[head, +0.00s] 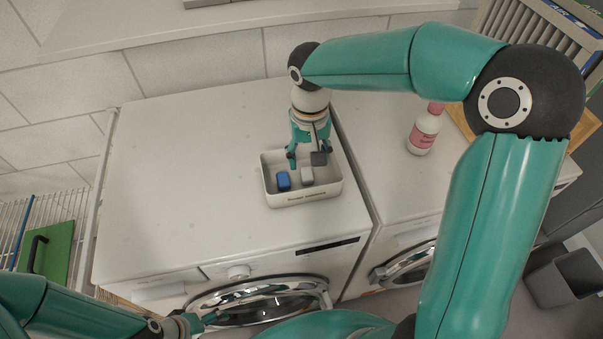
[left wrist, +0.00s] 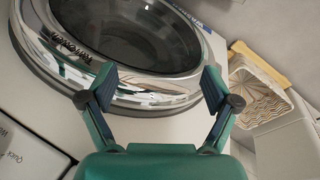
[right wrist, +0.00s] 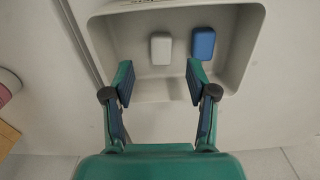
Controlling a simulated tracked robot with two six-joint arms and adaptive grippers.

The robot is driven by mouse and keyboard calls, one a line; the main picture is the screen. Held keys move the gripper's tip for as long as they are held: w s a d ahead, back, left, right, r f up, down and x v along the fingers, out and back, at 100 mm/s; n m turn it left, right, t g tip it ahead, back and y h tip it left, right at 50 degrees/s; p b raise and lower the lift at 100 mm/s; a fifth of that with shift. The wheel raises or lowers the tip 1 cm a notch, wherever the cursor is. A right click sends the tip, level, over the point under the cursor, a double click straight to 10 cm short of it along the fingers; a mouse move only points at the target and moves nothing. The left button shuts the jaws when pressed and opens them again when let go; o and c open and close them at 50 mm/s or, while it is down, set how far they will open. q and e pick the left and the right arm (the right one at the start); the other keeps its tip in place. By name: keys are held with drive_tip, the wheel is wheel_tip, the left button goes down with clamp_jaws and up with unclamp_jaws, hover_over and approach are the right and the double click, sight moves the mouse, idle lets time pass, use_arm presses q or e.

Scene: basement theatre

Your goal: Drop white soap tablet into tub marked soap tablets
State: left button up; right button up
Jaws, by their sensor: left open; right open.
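The white soap tablet (head: 307,175) lies inside the pale tub (head: 303,197) on top of a washing machine, beside a blue tablet (head: 283,181). The tub's front label is too small to read surely. In the right wrist view the white tablet (right wrist: 161,49) and blue tablet (right wrist: 203,43) rest on the tub floor, apart from each other. My right gripper (head: 305,158) is open and empty over the tub's back part, with the white tablet beyond its fingertips (right wrist: 158,82). My left gripper (left wrist: 158,82) is open and empty in front of a washing machine door (left wrist: 130,35).
The white machine top (head: 190,170) left of the tub is clear. A pink and white bottle (head: 424,130) stands on the right machine. A green board (head: 50,250) is in a wire rack at the left. A grey bin (head: 565,278) is at lower right.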

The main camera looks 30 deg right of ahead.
wheel_tip(320, 180, up, 12)
drive_tip(key=shift+f, duration=0.15)
idle(0.3)
idle(0.4)
